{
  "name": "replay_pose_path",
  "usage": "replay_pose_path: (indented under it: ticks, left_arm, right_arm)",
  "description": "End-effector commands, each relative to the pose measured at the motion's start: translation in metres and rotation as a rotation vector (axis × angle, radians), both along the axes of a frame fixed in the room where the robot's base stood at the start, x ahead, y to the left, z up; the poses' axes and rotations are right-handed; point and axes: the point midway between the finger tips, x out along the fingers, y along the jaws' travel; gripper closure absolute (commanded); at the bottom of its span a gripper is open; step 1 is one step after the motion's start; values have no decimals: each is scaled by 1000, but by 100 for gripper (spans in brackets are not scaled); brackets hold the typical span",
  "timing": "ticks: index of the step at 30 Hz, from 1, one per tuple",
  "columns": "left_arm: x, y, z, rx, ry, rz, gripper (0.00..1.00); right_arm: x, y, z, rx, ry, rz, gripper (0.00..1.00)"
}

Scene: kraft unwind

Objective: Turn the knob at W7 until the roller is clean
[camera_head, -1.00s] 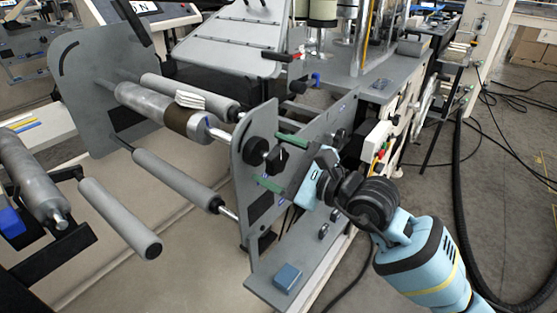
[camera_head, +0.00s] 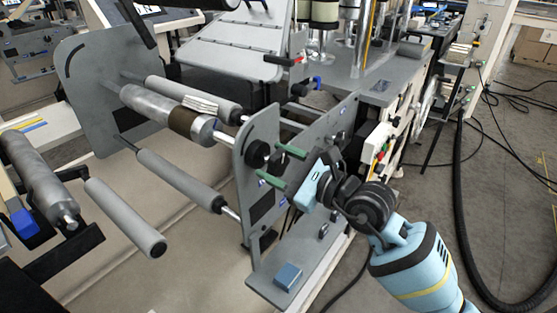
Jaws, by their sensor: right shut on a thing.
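The black knob (camera_head: 279,162) sits on the outer face of the grey side plate (camera_head: 250,208), at the end of a roller shaft. My right gripper (camera_head: 280,166) comes in from the right, with one green finger above the knob and one below it, shut on it. The metal roller (camera_head: 150,103) lies between the two side plates. A brown band (camera_head: 184,122) wraps its near part, and a striped white piece (camera_head: 201,103) sits by the band. No W7 label is readable. My left gripper is out of view.
Grey rollers (camera_head: 180,180) lie below and behind the metal one. A blue box (camera_head: 288,276) rests on the ledge below my right gripper. A black hose (camera_head: 462,200) runs down the floor at the right, where the floor is mostly open.

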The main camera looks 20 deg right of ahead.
Motion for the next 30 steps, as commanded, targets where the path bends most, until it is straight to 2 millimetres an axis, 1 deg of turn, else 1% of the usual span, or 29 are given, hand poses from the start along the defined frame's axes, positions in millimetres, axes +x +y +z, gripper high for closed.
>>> replay_pose_path:
  ticks: [1, 18, 30]
  left_arm:
    - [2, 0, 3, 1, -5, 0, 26]
    - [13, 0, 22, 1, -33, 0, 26]
    - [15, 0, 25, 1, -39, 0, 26]
  right_arm:
    - [0, 0, 1, 14, 11, 0, 70]
    - [0, 0, 1, 157, 122, 0, 70]
    - [0, 0, 0, 184, 145, 0, 70]
